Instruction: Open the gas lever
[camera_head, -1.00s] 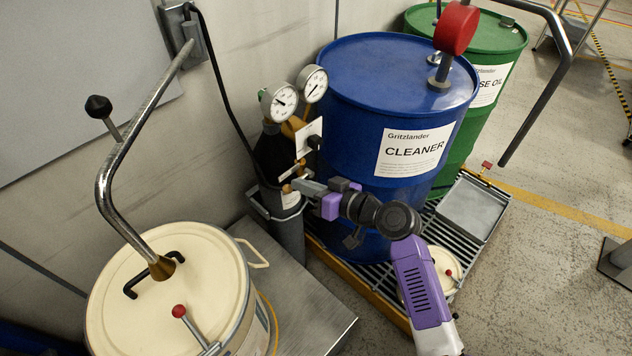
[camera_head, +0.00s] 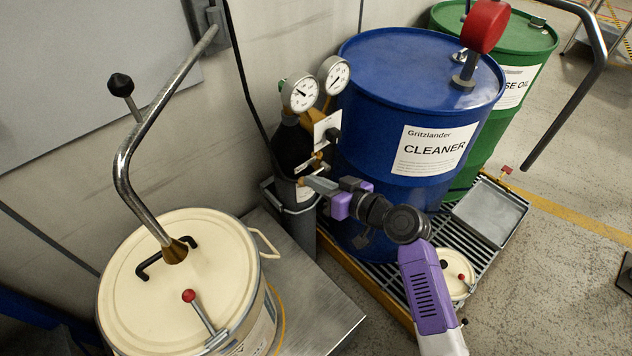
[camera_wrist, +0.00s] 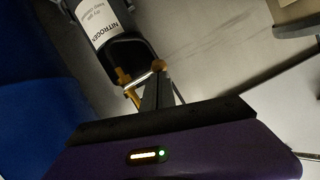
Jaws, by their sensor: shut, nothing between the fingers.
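A dark gas cylinder (camera_head: 291,146) with two round white gauges stands left of the blue drum. Its white label, reading NITROGEN (camera_wrist: 98,20), shows in the wrist view. Brass-coloured fittings (camera_wrist: 125,77) sit near the cylinder, with a thin light bar beside my fingers. I cannot tell for sure which part is the gas lever. My gripper (camera_head: 306,182) is shut and empty, low at the front of the cylinder. In the wrist view its closed fingers (camera_wrist: 159,76) are right beside the brass fittings; whether they touch cannot be told.
The blue CLEANER drum (camera_head: 421,110) stands close to the right of my gripper, with a green drum (camera_head: 525,60) behind it. A cream-lidded pot (camera_head: 130,290) with a bent metal pipe stands at left. A grated pallet (camera_head: 455,236) lies under the drums. Open floor is at right.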

